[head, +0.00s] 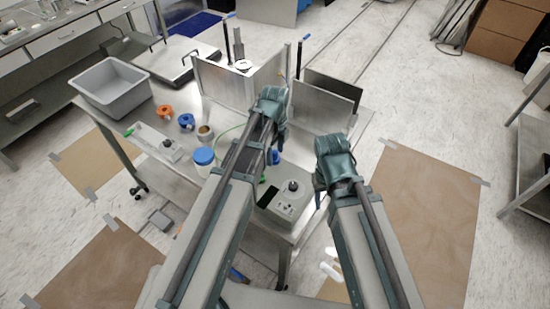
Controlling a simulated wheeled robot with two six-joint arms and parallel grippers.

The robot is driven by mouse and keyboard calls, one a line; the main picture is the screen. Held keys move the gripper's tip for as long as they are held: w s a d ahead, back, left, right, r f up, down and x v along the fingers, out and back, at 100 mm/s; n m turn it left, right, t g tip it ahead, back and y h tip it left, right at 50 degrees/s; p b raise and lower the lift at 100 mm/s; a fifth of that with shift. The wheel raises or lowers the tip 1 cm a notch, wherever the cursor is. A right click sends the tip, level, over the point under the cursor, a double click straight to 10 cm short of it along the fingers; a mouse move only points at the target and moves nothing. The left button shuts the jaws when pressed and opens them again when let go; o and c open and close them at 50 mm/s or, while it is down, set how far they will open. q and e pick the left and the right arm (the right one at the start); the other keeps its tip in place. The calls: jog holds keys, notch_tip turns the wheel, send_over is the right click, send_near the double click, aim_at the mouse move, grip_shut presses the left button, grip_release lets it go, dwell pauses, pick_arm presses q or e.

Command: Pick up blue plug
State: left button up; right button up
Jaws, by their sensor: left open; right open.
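A small blue ring-shaped piece, which looks like the blue plug (187,121), lies on the metal table between an orange piece (164,111) and a brownish one (205,132). My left gripper (271,112) is over the middle of the table, to the right of the blue piece and apart from it. It is open, and its fingertips are largely hidden by its own wrist. My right gripper (325,172) is open near the table's right edge, away from these pieces. Nothing shows in either gripper.
A grey bin (112,88) stands at the table's left end. A white power strip (153,142), a blue-lidded jar (204,157) and a grey knobbed device (286,202) are nearer. Upright metal panels (222,84) stand behind my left gripper.

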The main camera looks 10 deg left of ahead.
pick_arm(q)
grip_shut()
jog(key=shift+s+r, duration=0.1)
jog(key=shift+r, duration=0.1)
